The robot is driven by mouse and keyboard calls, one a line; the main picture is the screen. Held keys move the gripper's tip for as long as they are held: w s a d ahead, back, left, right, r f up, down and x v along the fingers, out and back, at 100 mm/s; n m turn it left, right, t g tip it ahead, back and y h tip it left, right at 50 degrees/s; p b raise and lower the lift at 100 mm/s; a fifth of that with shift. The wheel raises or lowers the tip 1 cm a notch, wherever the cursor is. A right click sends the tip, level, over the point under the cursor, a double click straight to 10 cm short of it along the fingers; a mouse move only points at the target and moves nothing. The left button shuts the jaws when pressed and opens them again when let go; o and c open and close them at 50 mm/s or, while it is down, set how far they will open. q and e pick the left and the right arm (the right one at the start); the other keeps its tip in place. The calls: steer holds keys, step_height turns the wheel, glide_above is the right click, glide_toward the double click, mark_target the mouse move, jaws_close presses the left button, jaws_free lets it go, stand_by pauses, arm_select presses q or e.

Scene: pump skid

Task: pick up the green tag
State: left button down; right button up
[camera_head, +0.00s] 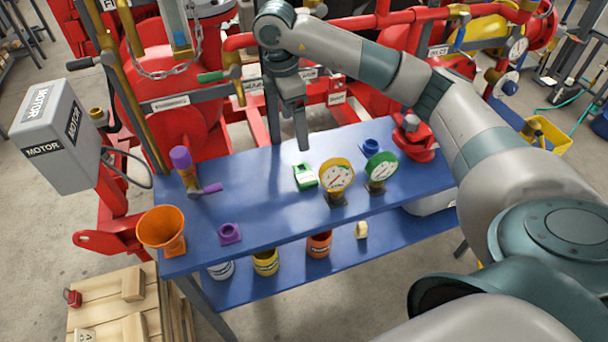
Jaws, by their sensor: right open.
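The green tag (305,177), with a white face, lies on the blue bench top (270,190) just left of the yellow gauge. My right gripper (290,143) points down near the back edge of the bench, above and behind the tag in the picture. It is open and empty, and apart from the tag. The tag is not covered by the gripper. My left gripper is not in view.
A yellow gauge (336,175) and a green gauge (381,168) stand right of the tag. A purple block (230,234), a purple-handled valve (186,170) and an orange funnel (162,230) are to the left. Red pipework (330,30) stands behind the bench.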

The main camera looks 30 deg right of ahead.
glide_toward(305, 174)
steer(key=f+p, duration=0.1)
steer(key=p, duration=0.2)
steer(key=shift+a+f, duration=0.15)
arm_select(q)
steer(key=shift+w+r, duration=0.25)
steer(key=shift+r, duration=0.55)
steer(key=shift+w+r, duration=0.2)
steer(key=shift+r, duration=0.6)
arm_select(e)
steer(key=shift+f, duration=0.7)
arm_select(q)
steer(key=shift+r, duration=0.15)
arm_select(e)
steer(key=shift+s+d+f+p, duration=0.1)
steer(key=shift+d+f+p, duration=0.15)
steer(key=shift+f+p, duration=0.45)
steer(key=f, duration=0.1)
steer(key=p, duration=0.1)
steer(key=f, duration=0.1)
steer(key=shift+s+d+f+p, duration=0.1)
steer(key=shift+d+f+p, duration=0.15)
steer(key=shift+f+p, duration=0.15)
steer(key=shift+f, duration=0.45)
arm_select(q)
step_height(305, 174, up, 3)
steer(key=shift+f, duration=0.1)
